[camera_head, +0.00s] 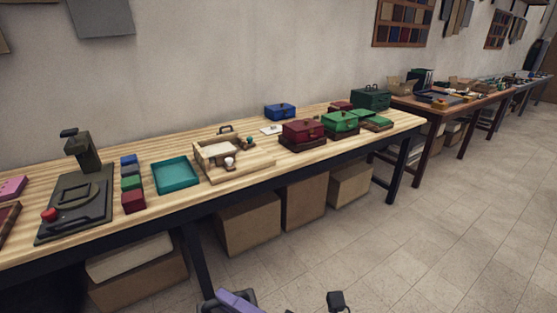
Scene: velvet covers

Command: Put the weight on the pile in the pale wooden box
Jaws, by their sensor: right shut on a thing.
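My right gripper (335,301) shows only as a small dark part at the bottom edge, in front of the floor and well short of the table. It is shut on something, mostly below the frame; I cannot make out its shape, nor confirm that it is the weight.
A teal tray (176,175) lies left of the box, beside small coloured blocks (132,186) and a dark press (82,190). Red (303,131) and green (341,122) cases stand to the right. Cartons (249,222) fill the space under the table. The floor (430,230) at right is clear.

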